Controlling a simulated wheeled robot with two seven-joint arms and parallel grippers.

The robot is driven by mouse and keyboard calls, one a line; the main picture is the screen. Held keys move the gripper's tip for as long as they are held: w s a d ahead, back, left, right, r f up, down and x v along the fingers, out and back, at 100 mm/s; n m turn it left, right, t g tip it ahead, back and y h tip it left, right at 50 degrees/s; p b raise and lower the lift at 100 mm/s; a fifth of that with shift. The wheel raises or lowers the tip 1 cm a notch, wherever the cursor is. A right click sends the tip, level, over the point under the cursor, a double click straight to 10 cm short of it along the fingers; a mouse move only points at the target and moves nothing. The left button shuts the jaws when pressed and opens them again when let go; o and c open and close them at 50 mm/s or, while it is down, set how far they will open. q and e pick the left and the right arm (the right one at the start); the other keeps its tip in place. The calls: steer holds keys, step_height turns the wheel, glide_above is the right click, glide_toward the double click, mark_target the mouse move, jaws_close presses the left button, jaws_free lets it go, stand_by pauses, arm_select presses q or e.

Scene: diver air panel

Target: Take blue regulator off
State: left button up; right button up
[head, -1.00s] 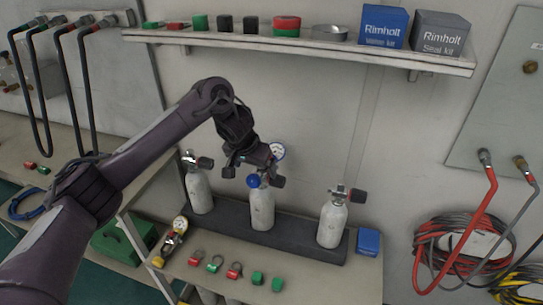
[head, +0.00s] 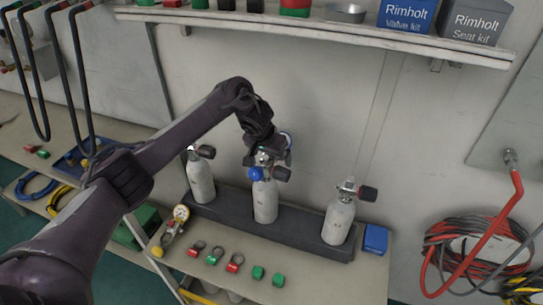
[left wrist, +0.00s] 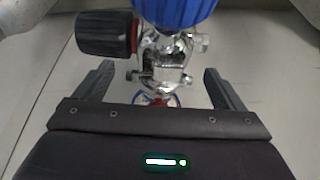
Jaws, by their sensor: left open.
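The blue regulator (head: 255,174) sits on the valve of the middle grey cylinder (head: 265,203). In the left wrist view its blue cap (left wrist: 176,10) is at the top, with a chrome valve body (left wrist: 163,58) below and a black knob with a red ring (left wrist: 106,36) to the left. A round gauge (head: 287,142) shows partly behind my gripper. My left gripper (head: 262,158) is at the top of the middle cylinder. In the left wrist view its fingers (left wrist: 160,90) are open, one on each side of the chrome fitting. My right gripper is not in view.
Grey cylinders stand left (head: 201,178) and right (head: 339,222) in the same dark rack (head: 300,240). A yellow-based gauge (head: 180,213), red and green clamps and a blue box (head: 375,240) are on the bench. A shelf (head: 330,38) overhangs behind.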

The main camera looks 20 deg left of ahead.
arm_select(q)
steer(key=shift+f, duration=0.1)
steer(key=c, duration=1.4)
steer(key=shift+w, duration=0.1)
steer(key=shift+c, duration=0.6)
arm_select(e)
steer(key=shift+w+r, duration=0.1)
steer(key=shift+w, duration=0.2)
arm_select(q)
steer(key=shift+r, duration=0.2)
steer(key=shift+r, duration=0.55)
step_height(320, 180, up, 6)
steer(key=shift+w+r, duration=0.1)
steer(key=s+p, duration=0.1)
steer(key=s, duration=0.2)
steer(key=s+a, duration=0.1)
steer(key=s, duration=0.2)
steer(key=shift+a+p, duration=0.1)
steer(key=shift+p, duration=0.3)
steer(key=s+a, duration=0.1)
steer(key=s, duration=1.1)
steer(key=shift+a+f, duration=0.25)
steer(key=shift+f, duration=0.05)
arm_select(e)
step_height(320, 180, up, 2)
